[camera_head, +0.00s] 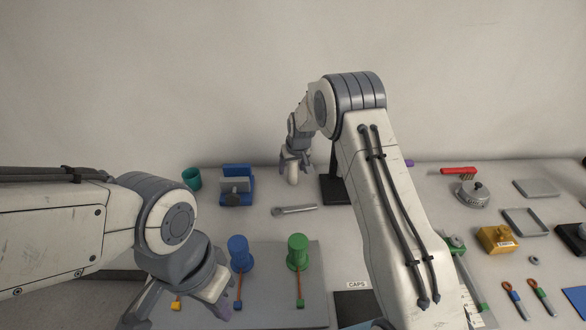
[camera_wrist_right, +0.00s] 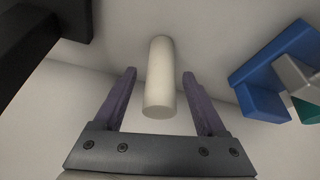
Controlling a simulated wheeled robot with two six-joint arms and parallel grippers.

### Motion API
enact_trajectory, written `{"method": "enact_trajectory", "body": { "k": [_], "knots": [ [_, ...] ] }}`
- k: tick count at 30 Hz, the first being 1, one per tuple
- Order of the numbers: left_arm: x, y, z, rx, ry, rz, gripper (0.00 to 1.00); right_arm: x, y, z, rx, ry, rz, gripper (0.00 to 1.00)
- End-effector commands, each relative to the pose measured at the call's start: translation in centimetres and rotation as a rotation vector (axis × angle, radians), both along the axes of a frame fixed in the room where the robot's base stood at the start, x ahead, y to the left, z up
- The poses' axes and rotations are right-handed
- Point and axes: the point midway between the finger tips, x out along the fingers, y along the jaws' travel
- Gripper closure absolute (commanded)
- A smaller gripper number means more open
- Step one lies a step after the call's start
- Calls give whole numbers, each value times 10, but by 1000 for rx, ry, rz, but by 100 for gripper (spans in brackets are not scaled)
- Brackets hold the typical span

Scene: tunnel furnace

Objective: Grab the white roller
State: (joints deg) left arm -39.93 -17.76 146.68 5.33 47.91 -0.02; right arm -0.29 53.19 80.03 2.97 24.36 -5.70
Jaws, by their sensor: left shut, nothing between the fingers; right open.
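The white roller (camera_head: 293,176) is a plain pale cylinder at the back of the table, just below my right gripper (camera_head: 294,160). In the right wrist view the roller (camera_wrist_right: 160,92) lies between the two purple fingers of the right gripper (camera_wrist_right: 160,76), with a visible gap on each side. That gripper is open. My left gripper (camera_head: 218,306) is shut and empty at the lower left, in front of the blue and green hammer-like tools and far from the roller.
A blue and grey block (camera_head: 236,186) stands left of the roller; it also shows in the right wrist view (camera_wrist_right: 275,75). A black stand (camera_head: 335,188) is close on the right. A wrench (camera_head: 293,210) lies in front. A teal cup (camera_head: 191,179) is further left.

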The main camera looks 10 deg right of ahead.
Motion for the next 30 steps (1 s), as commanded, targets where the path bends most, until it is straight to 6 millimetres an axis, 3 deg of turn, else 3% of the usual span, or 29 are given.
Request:
{"method": "enact_trajectory", "body": {
  "k": [10, 11, 15, 16, 17, 26, 30],
  "knots": [
    [0, 0, 3, 0, 0, 0, 100, 4, 1, -11, 0, -1, 0, 26],
    [0, 0, 3, 0, 0, 0, 100, 4, 1, -11, 0, -1, 0, 30],
    [0, 0, 3, 0, 0, 0, 100, 4, 1, -11, 0, 0, 0, 84],
    [0, 0, 3, 0, 0, 0, 100, 4, 1, -11, 0, 0, 0, 95],
    [0, 0, 3, 0, 0, 0, 100, 4, 0, -11, 0, 0, 0, 100],
    [0, 0, 2, 0, 0, 0, 100, 5, 0, -9, 0, -3, 0, 100],
    [0, 0, -2, 0, 0, 0, 100, 6, 0, 5, 0, -6, 0, 100]
  ]
}}
